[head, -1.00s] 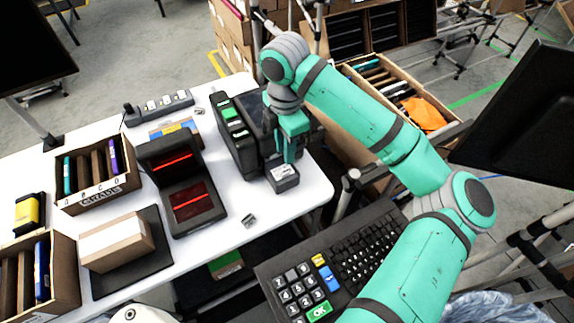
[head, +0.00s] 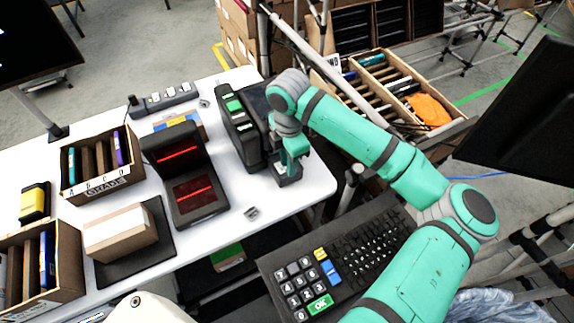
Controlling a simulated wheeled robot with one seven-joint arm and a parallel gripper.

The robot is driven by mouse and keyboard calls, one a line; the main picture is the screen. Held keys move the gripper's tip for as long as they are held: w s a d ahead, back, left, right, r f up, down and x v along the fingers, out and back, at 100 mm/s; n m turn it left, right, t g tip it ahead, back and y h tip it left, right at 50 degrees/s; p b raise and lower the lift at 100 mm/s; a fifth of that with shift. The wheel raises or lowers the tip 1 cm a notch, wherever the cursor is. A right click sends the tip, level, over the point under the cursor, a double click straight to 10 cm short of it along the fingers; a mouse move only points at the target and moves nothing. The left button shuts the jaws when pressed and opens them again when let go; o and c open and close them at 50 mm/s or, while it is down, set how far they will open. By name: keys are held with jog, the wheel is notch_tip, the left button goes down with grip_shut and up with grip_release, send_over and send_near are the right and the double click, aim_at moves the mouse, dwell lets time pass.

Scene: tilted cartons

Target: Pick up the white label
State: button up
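A black label printer (head: 240,125) with green buttons stands near the right end of the white table. A small dark tray (head: 287,179) juts from its front. My gripper (head: 288,168) points down right at this tray, its fingers low over it. The white label, which lay on the tray earlier, is now mostly hidden behind my fingers. The fingers are too small and too covered to show whether they are apart or closed on the label.
A black scanner (head: 187,180) with red lines stands left of the printer. A carton (head: 120,234) lies on a dark pad (head: 160,249). A small grey piece (head: 251,212) lies near the table's front edge. A large keypad (head: 335,262) is in front.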

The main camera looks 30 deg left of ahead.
jog(key=c, duration=0.6)
jog(key=shift+d, duration=0.1)
grip_shut()
jog(key=shift+r, duration=0.1)
